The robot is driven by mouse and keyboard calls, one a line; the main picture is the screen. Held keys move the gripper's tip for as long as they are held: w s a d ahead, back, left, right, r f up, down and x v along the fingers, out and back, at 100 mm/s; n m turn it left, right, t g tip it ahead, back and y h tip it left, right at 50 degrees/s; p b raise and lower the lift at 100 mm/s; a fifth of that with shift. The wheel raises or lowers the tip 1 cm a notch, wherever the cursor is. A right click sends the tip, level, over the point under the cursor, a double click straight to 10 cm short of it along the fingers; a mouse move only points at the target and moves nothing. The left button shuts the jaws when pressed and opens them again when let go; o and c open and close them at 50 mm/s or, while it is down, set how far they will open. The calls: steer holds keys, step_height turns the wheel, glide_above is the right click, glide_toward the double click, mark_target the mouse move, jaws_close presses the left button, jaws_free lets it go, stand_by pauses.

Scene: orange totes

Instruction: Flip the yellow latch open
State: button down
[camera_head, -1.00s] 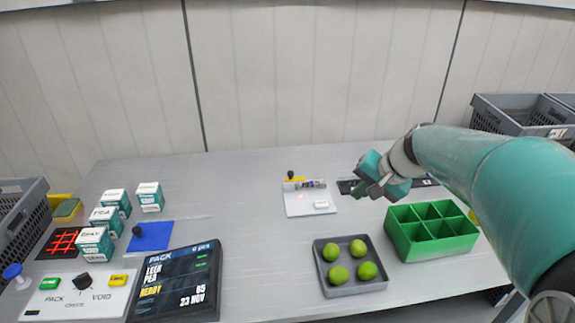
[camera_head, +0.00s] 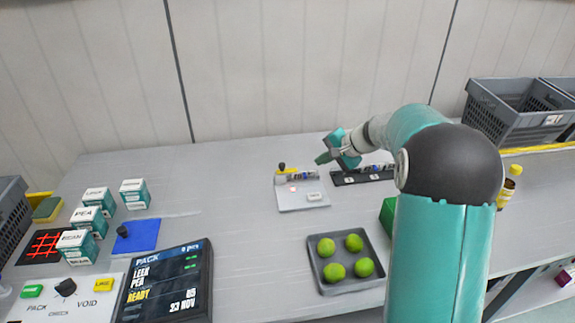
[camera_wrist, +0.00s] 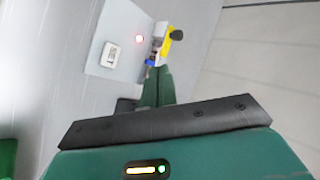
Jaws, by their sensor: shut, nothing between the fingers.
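The yellow latch (camera_head: 283,171) with its dark knob sits on the back left of a light grey panel (camera_head: 290,202) on the table. In the wrist view the yellow latch (camera_wrist: 173,42) lies just past my fingertips. A silver cylinder with a blue part (camera_head: 302,175) lies beside it, partly hidden by my fingers in the wrist view. A red light (camera_wrist: 139,38) glows on the panel near a white labelled block (camera_wrist: 110,55). My gripper (camera_head: 322,158) is shut and empty, to the right of the latch and a little apart from it.
A dark strip (camera_head: 350,179) lies right of the panel, under my arm. A grey tray of limes (camera_head: 318,283) stands in front, with a green bin (camera_head: 388,216) mostly hidden by my arm. Left of the panel the table is clear up to a blue mat (camera_head: 138,236).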

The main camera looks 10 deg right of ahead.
steer(key=shift+s+d, duration=0.1)
steer(key=shift+s, duration=0.05)
glide_toward(284, 170)
steer(key=f, duration=0.3)
steer(key=shift+s, duration=0.35)
steer(key=w+a, duration=0.2)
steer(key=w, duration=0.1)
steer(key=shift+a+f, duration=0.2)
steer(key=shift+a, duration=0.1)
steer(key=shift+w+a, duration=0.1)
steer(key=shift+a, duration=0.05)
steer(key=shift+a, duration=1.65)
